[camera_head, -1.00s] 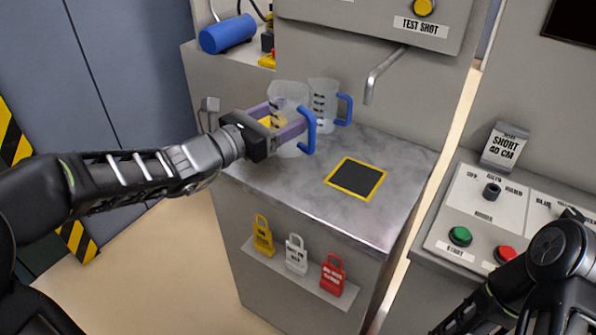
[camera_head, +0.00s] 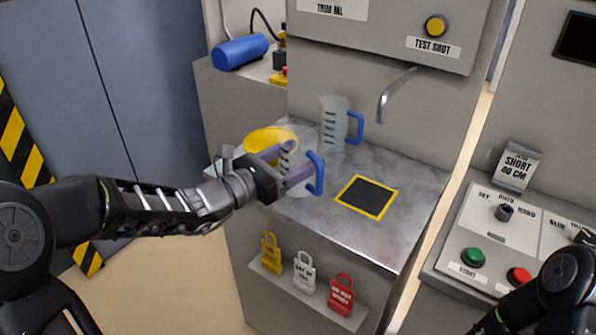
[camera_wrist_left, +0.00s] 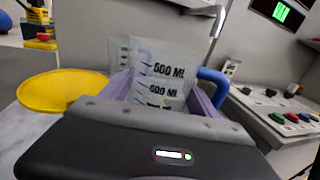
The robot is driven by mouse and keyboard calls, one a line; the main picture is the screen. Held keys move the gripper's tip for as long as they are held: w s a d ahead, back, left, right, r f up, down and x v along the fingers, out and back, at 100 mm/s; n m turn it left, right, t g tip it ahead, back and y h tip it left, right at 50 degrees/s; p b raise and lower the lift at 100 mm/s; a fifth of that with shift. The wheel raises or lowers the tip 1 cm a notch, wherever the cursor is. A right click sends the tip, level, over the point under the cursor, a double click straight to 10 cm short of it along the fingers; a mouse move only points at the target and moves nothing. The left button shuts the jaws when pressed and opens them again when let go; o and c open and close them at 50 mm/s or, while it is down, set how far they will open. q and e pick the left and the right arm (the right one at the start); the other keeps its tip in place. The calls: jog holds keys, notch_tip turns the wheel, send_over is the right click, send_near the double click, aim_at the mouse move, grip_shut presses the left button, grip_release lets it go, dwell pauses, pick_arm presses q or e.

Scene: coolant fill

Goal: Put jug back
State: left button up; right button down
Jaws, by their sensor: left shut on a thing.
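A clear measuring jug with a blue handle (camera_head: 315,174) is between the purple fingers of my left gripper (camera_head: 286,168), which is shut on it. In the left wrist view the jug (camera_wrist_left: 160,75) fills the space between the fingers, with its marks facing me and the blue handle to the right. A second clear jug with a blue handle (camera_head: 334,122) stands behind it on the metal counter, against the wall. A yellow round disc (camera_head: 268,139) lies left of the held jug; it also shows in the left wrist view (camera_wrist_left: 60,90). Whether the held jug touches the counter is unclear.
A black square pad with a yellow border (camera_head: 366,196) lies right of the held jug, under a metal spout (camera_head: 392,92). Padlock tags hang on the counter front. A control panel (camera_head: 490,240) is at the right, with my right arm over its front.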

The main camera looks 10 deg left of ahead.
pick_arm(q)
jog(key=shift+f, duration=1.85)
jog(key=shift+b, duration=0.3)
jog(key=shift+f, duration=0.25)
jog(key=o, duration=1.9)
jog(key=shift+r, duration=0.1)
jog(key=shift+r, duration=0.1)
jog(key=shift+r, duration=0.1)
jog(key=v, duration=1.2)
